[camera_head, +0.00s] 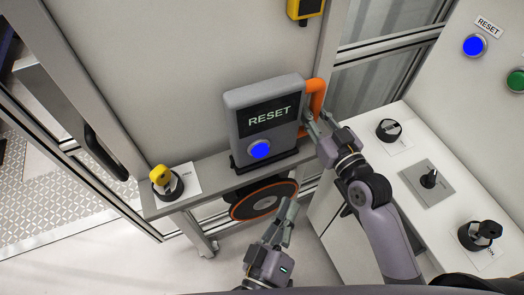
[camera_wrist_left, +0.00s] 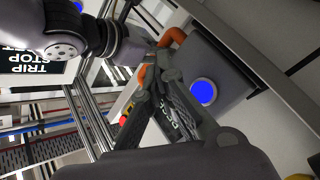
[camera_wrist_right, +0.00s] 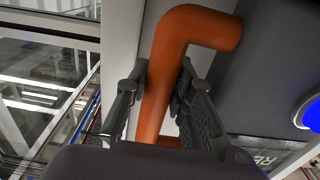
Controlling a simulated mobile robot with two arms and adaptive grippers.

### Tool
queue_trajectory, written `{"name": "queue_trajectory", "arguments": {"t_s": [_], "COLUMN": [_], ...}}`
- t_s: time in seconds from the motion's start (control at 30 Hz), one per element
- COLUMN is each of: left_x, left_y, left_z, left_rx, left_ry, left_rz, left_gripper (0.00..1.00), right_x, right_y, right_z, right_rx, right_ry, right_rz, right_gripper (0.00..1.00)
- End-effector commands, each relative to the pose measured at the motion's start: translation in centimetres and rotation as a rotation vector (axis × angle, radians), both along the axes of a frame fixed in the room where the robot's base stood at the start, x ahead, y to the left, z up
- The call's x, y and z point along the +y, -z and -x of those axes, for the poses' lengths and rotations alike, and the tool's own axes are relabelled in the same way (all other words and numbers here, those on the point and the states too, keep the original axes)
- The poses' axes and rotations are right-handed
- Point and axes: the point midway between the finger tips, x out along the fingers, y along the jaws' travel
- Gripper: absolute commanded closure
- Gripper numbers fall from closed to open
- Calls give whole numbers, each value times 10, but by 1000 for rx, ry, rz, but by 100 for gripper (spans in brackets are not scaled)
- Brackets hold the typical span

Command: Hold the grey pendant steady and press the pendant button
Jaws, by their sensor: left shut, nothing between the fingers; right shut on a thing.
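The grey pendant (camera_head: 235,109) stands upright on a narrow ledge, with a dark RESET panel and a blue pendant button (camera_head: 260,149) low on its front. An orange handle (camera_head: 316,88) is on its right side. My right gripper (camera_head: 318,121) is shut on the handle; the right wrist view shows the orange bar (camera_wrist_right: 166,75) between its fingers. My left gripper (camera_head: 289,208) is shut and empty, below and in front of the pendant, apart from the button. In the left wrist view the blue button (camera_wrist_left: 203,91) shows to the right of the closed fingers (camera_wrist_left: 160,78).
A yellow-handled knob (camera_head: 163,178) sits on the ledge (camera_head: 215,175) left of the pendant. A black disc with an orange rim (camera_head: 263,200) is under the ledge. A white console (camera_head: 410,150) with several black knobs is at right. Another blue RESET button (camera_head: 474,45) is on the right wall.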

Motion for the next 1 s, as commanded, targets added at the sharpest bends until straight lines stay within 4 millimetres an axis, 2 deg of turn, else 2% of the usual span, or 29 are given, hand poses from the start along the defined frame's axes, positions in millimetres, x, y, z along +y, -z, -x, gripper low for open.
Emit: {"name": "queue_trajectory", "arguments": {"t_s": [0.03,0.17,0.57,0.77,1.0], "left_x": [2,4,4,10,21], "left_y": [-9,-21,-21,-22,-22], "left_z": [0,-1,-2,-18,-51], "left_rx": [-7,-18,-20,-21,-22], "left_ry": [-9,-18,-20,-20,-20], "left_rz": [19,43,45,45,44], "left_gripper": [100,100,100,100,100], "right_x": [0,0,0,0,0], "right_y": [-3,-3,-3,-3,-3], "right_z": [0,0,0,0,0], "right_rx": [-5,-5,-5,-5,-5], "right_ry": [0,0,0,0,0], "right_rz": [-6,-6,-6,-6,-6], "right_gripper": [100,100,100,100,100]}}
